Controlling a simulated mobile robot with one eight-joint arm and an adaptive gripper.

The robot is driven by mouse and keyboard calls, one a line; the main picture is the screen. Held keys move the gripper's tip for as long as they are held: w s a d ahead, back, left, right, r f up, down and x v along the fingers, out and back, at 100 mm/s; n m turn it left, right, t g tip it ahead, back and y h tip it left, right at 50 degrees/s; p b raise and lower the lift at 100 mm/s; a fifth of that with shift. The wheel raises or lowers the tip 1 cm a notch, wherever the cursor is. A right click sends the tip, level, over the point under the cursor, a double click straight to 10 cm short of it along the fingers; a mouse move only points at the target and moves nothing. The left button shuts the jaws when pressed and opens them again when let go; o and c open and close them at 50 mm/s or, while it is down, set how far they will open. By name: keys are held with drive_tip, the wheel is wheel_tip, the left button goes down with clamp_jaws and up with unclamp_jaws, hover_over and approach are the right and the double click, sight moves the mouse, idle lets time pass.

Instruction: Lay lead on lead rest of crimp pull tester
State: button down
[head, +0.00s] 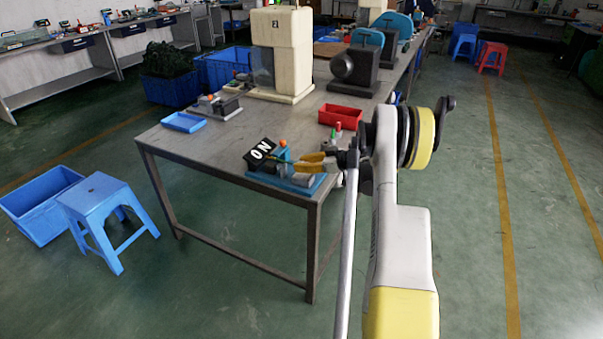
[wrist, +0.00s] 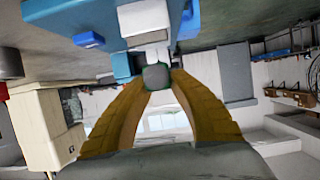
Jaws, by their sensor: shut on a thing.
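The crimp pull tester appears to be the device at the table's near corner in the head view, with a blue base (head: 284,181), a tilted black panel (head: 261,153) marked "ON" and an orange-red knob. My gripper (head: 299,163) reaches in from the right, its yellow-orange fingers just above the tester. In the wrist view the fingers (wrist: 156,80) close on a small grey, green-edged piece (wrist: 156,75), probably an end of the lead. Grey and blue parts stand right beyond it. The rest of the lead and the lead rest cannot be made out clearly.
A red bin (head: 340,116) stands behind my gripper on the table. A blue tray (head: 184,122) and a small fixture (head: 218,107) are at the left. A large cream machine (head: 281,50) stands farther back. The table middle (head: 235,148) is mostly clear.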

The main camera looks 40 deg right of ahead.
drive_tip(key=shift+f+b, duration=0.35)
drive_tip(key=shift+f, duration=0.9)
drive_tip(key=shift+f, duration=0.25)
drive_tip(key=c, duration=1.3)
unclamp_jaws()
drive_tip(key=shift+r, duration=0.1)
drive_tip(key=shift+o, duration=0.2)
drive_tip(key=shift+r, duration=0.1)
